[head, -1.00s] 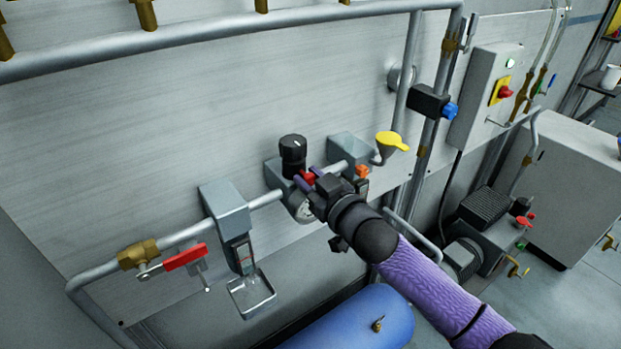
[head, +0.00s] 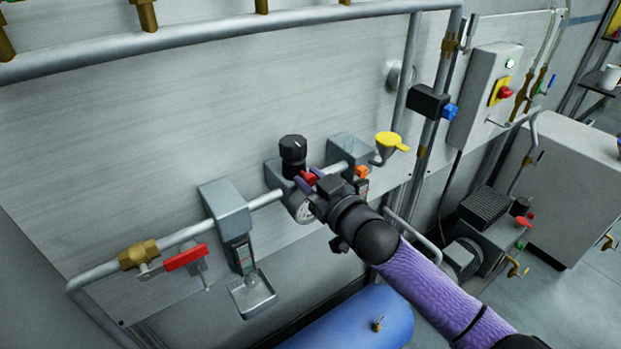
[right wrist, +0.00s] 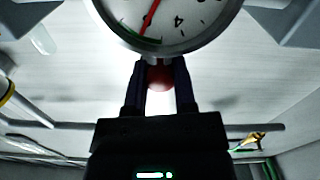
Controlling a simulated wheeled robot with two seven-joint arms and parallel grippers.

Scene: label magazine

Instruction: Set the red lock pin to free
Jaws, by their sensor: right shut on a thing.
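The red lock pin (head: 309,178) sits on the regulator below its black knob (head: 293,152), just above the gauge. It also shows as a rounded red piece (right wrist: 159,78) between the fingers in the right wrist view. My right gripper (head: 305,184) is shut on the red lock pin, its fingers on either side of it. The pressure gauge (right wrist: 178,22) fills the top of the right wrist view; in the head view the gauge (head: 304,212) is partly hidden by my gripper. I cannot tell the pin's exact setting. My left gripper is not in view.
A red-handled valve (head: 184,257) and a grey filter unit (head: 226,208) stand left on the pipe. A lubricator (head: 347,148) with a yellow funnel (head: 391,142) stands close right of my gripper. A blue tank (head: 352,322) lies below.

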